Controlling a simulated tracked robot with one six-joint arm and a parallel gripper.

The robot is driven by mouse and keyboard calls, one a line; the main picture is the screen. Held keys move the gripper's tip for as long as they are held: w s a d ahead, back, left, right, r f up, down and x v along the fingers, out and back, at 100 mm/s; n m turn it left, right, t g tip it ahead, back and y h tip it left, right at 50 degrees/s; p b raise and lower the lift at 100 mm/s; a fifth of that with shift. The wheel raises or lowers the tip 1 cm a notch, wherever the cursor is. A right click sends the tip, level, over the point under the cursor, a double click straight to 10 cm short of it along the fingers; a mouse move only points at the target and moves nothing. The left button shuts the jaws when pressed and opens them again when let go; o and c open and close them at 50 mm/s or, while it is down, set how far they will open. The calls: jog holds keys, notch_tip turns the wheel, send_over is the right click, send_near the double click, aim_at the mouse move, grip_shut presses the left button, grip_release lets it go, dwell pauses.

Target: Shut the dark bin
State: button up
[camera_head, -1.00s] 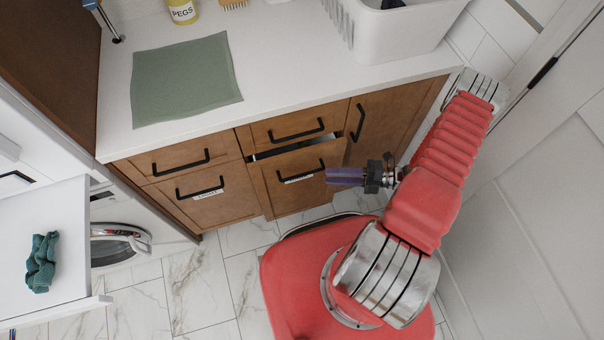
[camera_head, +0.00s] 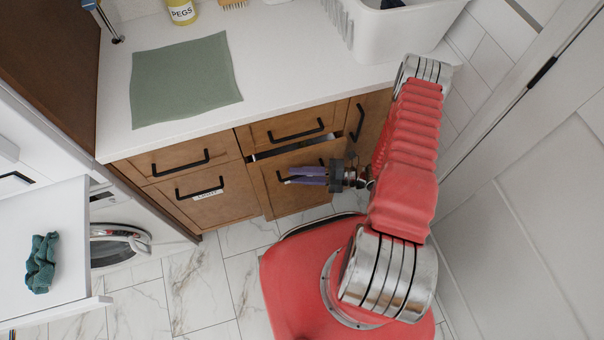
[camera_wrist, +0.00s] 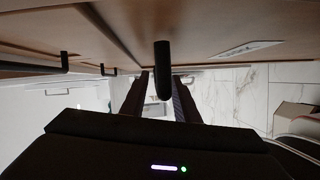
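The dark bin seems to be the right-hand pull-out front (camera_head: 268,188) of the wooden cabinet. It stands slightly open, with a dark gap along its top edge. Its black bar handle, partly hidden by my gripper in the head view, shows in the wrist view (camera_wrist: 162,68). A white label (camera_wrist: 246,49) is on its front, but its text is unreadable. My gripper (camera_head: 290,176) points left in front of this bin. Its purple fingers are apart, with the handle appearing between them in the wrist view. I cannot tell whether they touch it.
The left pull-out (camera_head: 210,200), labelled LIGHT, is closed. Drawers (camera_head: 175,160) sit above, under a white counter (camera_head: 270,90) with a green cloth (camera_head: 185,80) and white basket (camera_head: 385,35). A white door (camera_head: 530,210) stands close at right. Tiled floor (camera_head: 195,285) is clear at lower left.

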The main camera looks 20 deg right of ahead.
jog(key=shift+c, duration=0.5)
grip_shut()
jog(key=shift+f, duration=0.1)
